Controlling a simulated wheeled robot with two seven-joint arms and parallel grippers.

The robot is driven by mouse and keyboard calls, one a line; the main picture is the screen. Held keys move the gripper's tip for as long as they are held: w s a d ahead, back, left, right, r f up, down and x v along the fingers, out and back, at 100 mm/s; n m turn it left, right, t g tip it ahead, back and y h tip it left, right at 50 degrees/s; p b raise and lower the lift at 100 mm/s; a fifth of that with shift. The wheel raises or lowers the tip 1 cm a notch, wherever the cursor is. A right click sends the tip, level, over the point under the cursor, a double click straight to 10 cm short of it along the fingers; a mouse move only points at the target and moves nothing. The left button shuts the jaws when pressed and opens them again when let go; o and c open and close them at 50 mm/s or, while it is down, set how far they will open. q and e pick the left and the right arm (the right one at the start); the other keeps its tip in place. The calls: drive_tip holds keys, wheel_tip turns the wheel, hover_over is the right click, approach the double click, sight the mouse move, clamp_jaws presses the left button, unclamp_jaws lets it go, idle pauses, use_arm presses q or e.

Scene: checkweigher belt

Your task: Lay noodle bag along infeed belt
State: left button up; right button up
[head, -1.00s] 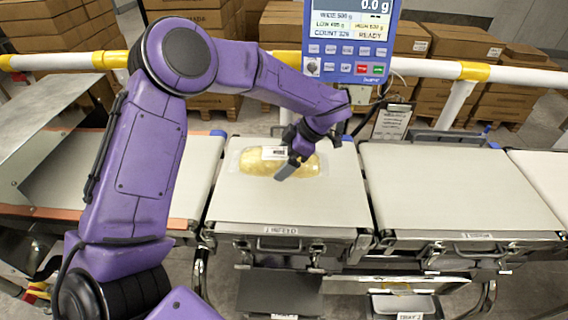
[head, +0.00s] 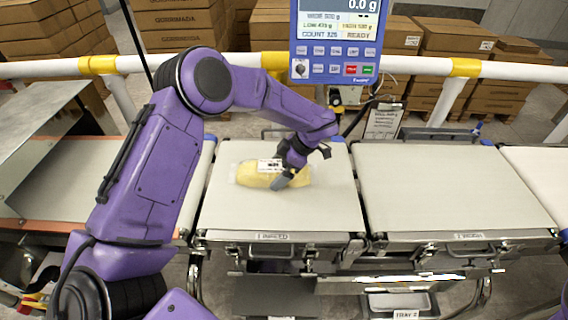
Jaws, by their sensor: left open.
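The noodle bag (head: 248,174) is a clear pack with yellow contents and a white label. It lies flat on the infeed belt (head: 280,214), toward the belt's far half, with its long side running left to right. My left gripper (head: 288,180) is at the right part of the bag, pointing down, with its fingers open. One dark finger shows in front of the bag and hides part of it. I cannot tell whether the fingers touch the bag. My right gripper does not show.
A second belt (head: 450,190) to the right is bare. A blue display panel (head: 336,45) stands behind the infeed belt and reads 0.0 g. A white and yellow rail (head: 420,68) runs across the back. A metal guard (head: 40,125) and another belt lie to the left.

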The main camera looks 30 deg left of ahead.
use_arm(q)
drive_tip(key=b+v, duration=0.1)
drive_tip(key=v, duration=1)
drive_tip(key=shift+f+b, duration=0.1)
drive_tip(key=shift+b, duration=0.3)
drive_tip(key=shift+w+d+r, duration=0.1)
drive_tip(key=shift+d+r, duration=0.05)
drive_tip(key=shift+r, duration=0.15)
